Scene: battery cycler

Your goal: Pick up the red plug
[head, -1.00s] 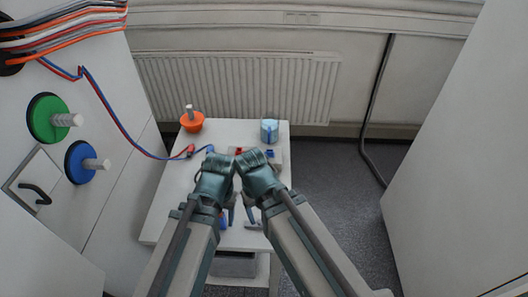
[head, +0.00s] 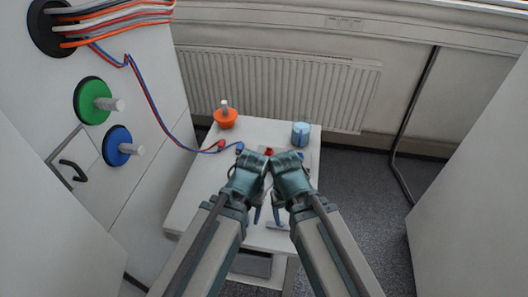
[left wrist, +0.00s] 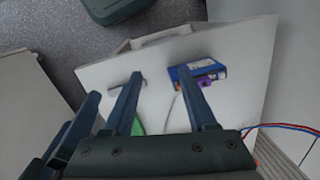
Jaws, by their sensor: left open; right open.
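The red plug (head: 219,146) lies on the white table (head: 190,213) near its left edge, at the end of a red cable. A blue plug (head: 239,148) on a blue cable is just right of it. My left gripper (head: 257,214) is open and empty above the table, below and right of the red plug in the head view. Its open fingers also show in the left wrist view (left wrist: 165,75), where I cannot see the red plug. My right gripper (head: 277,214) is open beside the left one, its wrist close to or touching the left wrist.
An orange holder (head: 226,120) and a light-blue cylinder (head: 300,134) stand at the table's back. A blue box (left wrist: 208,76) and a grey hooked tool (left wrist: 125,88) lie on the table. The cabinet with green (head: 91,101) and blue (head: 117,145) knobs stands at left.

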